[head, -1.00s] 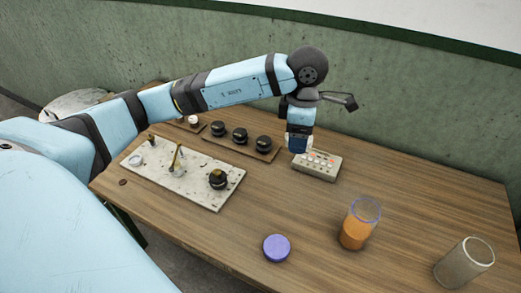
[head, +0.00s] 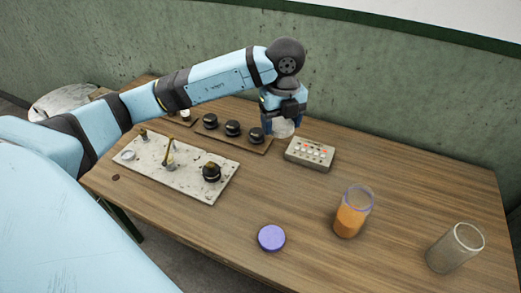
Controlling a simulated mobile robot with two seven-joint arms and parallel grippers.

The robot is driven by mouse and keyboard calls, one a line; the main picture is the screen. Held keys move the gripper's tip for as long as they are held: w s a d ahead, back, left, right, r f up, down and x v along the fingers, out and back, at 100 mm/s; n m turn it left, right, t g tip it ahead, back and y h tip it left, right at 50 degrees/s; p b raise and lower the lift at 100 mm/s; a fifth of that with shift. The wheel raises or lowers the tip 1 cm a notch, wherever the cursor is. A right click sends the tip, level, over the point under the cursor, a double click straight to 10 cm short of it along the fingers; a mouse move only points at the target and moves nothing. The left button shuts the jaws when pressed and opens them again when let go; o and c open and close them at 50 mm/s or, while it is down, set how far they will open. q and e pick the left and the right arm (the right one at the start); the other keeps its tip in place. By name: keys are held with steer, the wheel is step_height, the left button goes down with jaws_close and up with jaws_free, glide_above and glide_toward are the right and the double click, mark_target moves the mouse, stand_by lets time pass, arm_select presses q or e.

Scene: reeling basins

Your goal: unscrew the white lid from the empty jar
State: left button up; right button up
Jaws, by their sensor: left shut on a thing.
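My left gripper (head: 284,108) points down at the back of the table, beside the grey button box. It is shut on a pale, partly see-through thing (head: 283,128), mostly hidden by the fingers; I cannot tell whether it is a lid or a lidded jar. A clear, empty-looking jar (head: 455,249) stands upright at the right, with an open rim and no lid on it. A jar of orange contents (head: 351,218) stands left of it, also open. A purple-blue lid (head: 271,238) lies flat near the front edge. My right gripper is not in view.
The grey button box (head: 310,154) is just right of my left gripper. A wooden strip (head: 255,146) with several black knobs lies to its left. A speckled board (head: 205,190) with fittings lies further forward.

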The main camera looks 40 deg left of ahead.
mark_target(277, 180)
arm_select(q)
step_height(277, 180, down, 19)
steer(key=shift+f, duration=0.2)
stand_by(0.3)
steer(key=shift+f, duration=0.1)
steer(key=o, duration=1)
step_height(277, 180, up, 12)
